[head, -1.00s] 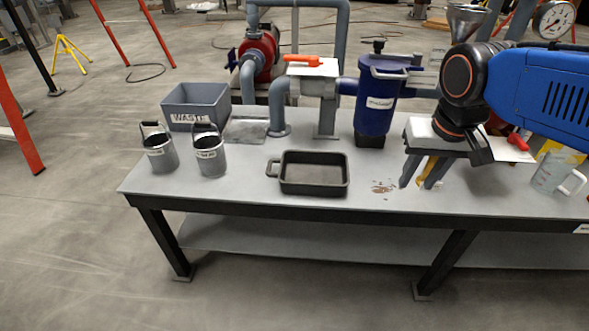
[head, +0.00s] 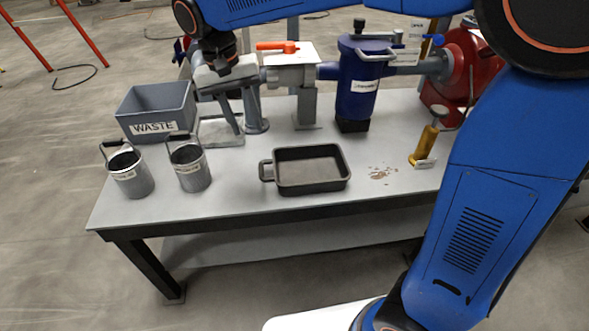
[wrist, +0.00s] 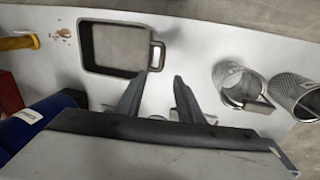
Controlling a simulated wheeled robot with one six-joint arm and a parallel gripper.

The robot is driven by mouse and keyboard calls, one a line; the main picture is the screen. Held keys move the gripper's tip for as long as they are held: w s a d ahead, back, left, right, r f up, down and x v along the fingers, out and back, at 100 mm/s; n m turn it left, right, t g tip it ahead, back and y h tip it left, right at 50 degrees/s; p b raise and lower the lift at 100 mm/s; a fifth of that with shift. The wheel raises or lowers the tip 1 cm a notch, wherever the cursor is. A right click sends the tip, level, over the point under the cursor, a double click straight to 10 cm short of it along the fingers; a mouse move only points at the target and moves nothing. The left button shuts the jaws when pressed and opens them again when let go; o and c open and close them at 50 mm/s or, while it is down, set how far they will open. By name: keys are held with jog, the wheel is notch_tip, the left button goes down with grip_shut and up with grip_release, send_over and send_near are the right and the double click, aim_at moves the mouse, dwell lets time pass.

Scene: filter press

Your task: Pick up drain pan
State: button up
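The drain pan is a dark rectangular tray (head: 308,186) with a loop handle on its left side. It sits flat on the grey bench, near the front edge in the head view. It also shows in the wrist view (wrist: 120,72), with its handle towards the right. My gripper (head: 238,112) is in the air above the back left of the bench, up and left of the pan and apart from it. In the wrist view its two fingers (wrist: 157,88) are spread with a gap between them and hold nothing. The pan's handle lies just beyond the fingertips in that view.
Two metal buckets (head: 130,172) (head: 190,168) and a grey WASTE bin (head: 158,110) stand at the left. A blue filter housing (head: 357,95) with pipework stands behind the pan.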

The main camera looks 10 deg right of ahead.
send_near(261, 168)
jog(key=f, duration=0.2)
jog(key=d+f, duration=0.1)
jog(key=f, duration=0.2)
jog(key=shift+s+f, duration=0.1)
jog(key=shift+s, duration=0.15)
jog(key=shift+w+d+f, duration=0.1)
jog(key=shift+d+f, duration=0.1)
jog(key=shift+f, duration=1.15)
jog(key=shift+d+f, duration=0.2)
jog(key=shift+f, duration=1.15)
grip_shut()
